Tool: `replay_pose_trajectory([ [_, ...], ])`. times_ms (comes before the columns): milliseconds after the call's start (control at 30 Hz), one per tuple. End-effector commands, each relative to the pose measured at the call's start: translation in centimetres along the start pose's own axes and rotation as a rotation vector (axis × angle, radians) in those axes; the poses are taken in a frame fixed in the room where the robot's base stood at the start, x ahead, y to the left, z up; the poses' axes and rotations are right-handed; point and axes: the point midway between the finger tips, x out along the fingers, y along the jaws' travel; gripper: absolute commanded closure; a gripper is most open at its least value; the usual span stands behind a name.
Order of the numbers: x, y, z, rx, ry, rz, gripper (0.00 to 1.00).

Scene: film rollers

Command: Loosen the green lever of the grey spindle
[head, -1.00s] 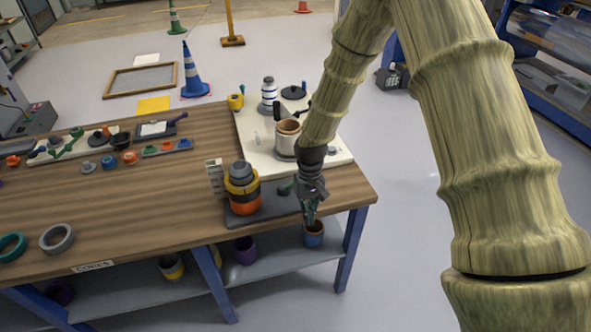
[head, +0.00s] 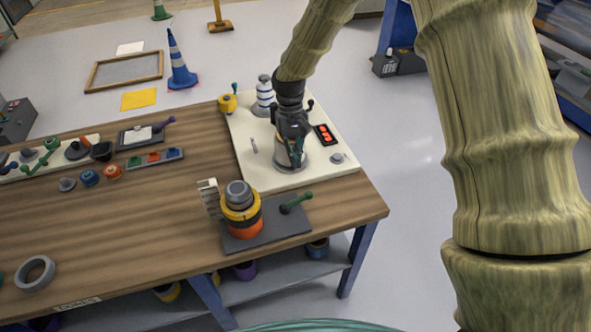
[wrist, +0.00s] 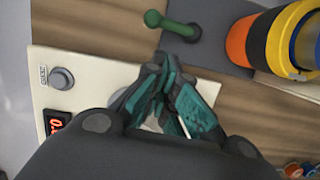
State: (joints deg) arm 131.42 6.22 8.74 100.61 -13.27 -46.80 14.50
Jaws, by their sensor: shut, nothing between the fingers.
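The green lever (head: 296,202) lies at the right end of a dark grey base plate (head: 268,238), pointing up and right in the head view. On the plate's left stands the spindle with a grey top (head: 238,189) and yellow and orange rings (head: 243,226); most of its shaft is hidden. In the wrist view the green lever (wrist: 175,24) shows just beyond my fingertips, with the orange and yellow rings (wrist: 258,42) to its right. My gripper (head: 291,155) is shut and empty, over the cream board behind the lever. It also shows in the wrist view (wrist: 165,75).
The cream board (head: 255,180) carries a grey round base, a red display (head: 325,134), a knob (head: 337,158) and a white-and-dark striped post (head: 264,95). A pale block (head: 209,198) stands left of the spindle. The wood in front of the plate is clear.

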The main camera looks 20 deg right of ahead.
Motion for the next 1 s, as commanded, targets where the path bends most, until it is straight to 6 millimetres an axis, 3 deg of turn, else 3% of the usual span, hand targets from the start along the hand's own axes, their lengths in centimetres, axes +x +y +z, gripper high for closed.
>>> replay_pose_trajectory([
  [267,2.8,1.0,0.4,0.012,-0.004,-0.003,1.00],
  [633,7.8,0.9,0.4,0.012,-0.003,-0.003,1.00],
  [1000,9.8,0.7,0.2,0.009,0.000,-0.002,1.00],
])
